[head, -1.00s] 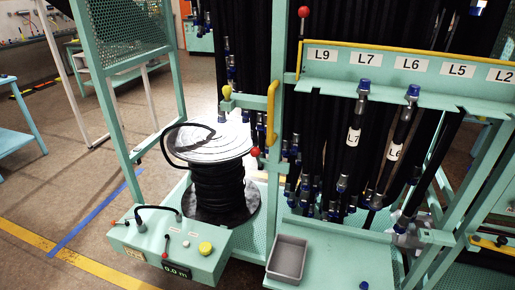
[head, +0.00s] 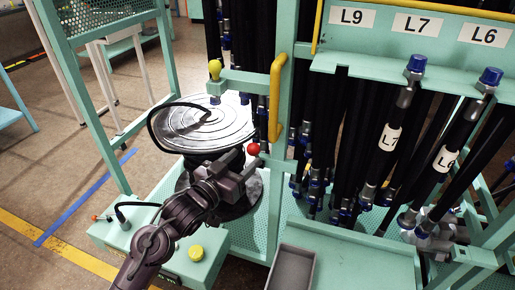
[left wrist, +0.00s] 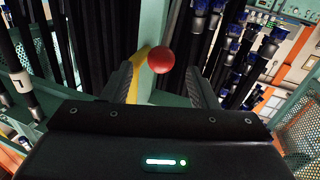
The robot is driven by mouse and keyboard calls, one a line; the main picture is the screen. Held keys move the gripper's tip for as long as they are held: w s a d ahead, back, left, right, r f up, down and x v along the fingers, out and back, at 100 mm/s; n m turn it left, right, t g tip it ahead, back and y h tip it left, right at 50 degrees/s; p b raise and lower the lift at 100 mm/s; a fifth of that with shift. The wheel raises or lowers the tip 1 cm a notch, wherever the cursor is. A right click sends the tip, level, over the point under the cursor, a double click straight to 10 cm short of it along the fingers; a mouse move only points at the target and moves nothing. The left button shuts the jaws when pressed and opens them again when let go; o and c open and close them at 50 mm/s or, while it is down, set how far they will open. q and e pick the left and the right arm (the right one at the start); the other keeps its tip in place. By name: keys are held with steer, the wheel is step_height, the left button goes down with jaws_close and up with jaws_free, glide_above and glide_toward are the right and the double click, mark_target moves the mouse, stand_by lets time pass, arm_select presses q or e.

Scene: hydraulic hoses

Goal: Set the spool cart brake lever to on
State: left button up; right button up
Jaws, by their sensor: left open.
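The spool cart's spool (head: 207,122) has a pale round top disc and black hose wound below it. A red ball knob (head: 253,149), which looks like the brake lever's end, is at the right of the spool beside a teal post. My left gripper (head: 242,163) is just below and left of this knob, open and empty. In the left wrist view the red knob (left wrist: 161,60) shows between and beyond the two spread fingertips (left wrist: 161,84), with no clear contact. The lever's shaft is mostly hidden. My right gripper is out of view.
A teal control box (head: 190,262) with a yellow button (head: 196,253) is partly behind my left arm. A yellow handle (head: 276,97) and a yellow knob (head: 214,69) are near the red knob. Hanging black hoses (head: 350,130) fill the rack at right; a grey tray (head: 291,268) is below.

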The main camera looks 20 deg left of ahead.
mark_target(258, 146)
arm_select(q)
steer(key=x, duration=0.7)
steer(key=shift+w+f+p, duration=0.1)
steer(key=shift+w+p, duration=0.2)
steer(key=shift+p, duration=0.05)
jaws_close()
